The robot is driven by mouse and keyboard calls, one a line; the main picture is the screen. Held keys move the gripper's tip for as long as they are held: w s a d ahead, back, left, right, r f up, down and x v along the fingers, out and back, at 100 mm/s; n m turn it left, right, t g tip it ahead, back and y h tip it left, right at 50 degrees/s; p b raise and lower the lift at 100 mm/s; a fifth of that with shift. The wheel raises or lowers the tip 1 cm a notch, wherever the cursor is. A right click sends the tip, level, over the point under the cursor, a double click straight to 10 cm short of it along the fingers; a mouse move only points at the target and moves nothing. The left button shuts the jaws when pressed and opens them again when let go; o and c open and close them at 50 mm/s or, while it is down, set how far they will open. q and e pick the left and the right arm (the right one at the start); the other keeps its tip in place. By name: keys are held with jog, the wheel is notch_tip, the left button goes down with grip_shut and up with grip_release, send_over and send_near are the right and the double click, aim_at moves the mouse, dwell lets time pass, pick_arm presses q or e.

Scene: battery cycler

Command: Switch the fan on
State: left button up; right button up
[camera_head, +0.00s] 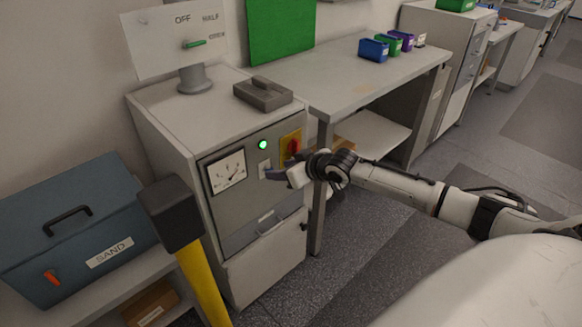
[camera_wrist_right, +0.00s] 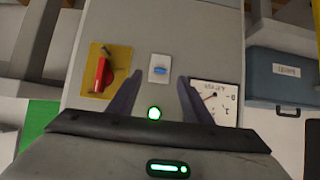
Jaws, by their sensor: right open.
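A grey cabinet (camera_head: 245,215) carries a panel on its front. On it are a dial gauge (camera_head: 227,172), a lit green lamp (camera_head: 263,144), a white switch plate (camera_head: 264,168) and a red rotary handle on a yellow plate (camera_head: 290,146). In the right wrist view the white plate (camera_wrist_right: 159,60) has a small blue switch (camera_wrist_right: 159,71). No label saying fan is readable. My right gripper (camera_head: 276,174) is in front of the white plate. Its open fingers (camera_wrist_right: 160,80) stand either side of the blue switch, with nothing held. Contact cannot be told. My left gripper is out of view.
A sign board (camera_head: 178,36) reading OFF and HALF, with a green lever, stands on the cabinet beside a grey block (camera_head: 263,94). A yellow-handled, dark-headed tool (camera_head: 172,213) and a blue SAND box (camera_head: 75,230) are left.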

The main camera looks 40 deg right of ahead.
jog(key=v, duration=0.5)
jog(key=shift+s+r, duration=0.15)
jog(key=shift+s, duration=0.05)
jog(key=s+a+f+n+g+y, duration=0.1)
jog(key=s+a+f+y, duration=0.1)
jog(key=s+a+f, duration=1.35)
jog(key=s+a, duration=0.2)
jog(key=s, duration=0.2)
jog(key=s+a+f+g, duration=0.1)
jog(key=s+a+f, duration=0.3)
jog(key=s+a, duration=0.2)
jog(key=s, duration=0.2)
jog(key=shift+s+a+f+g, duration=0.3)
jog(key=shift+a, duration=0.05)
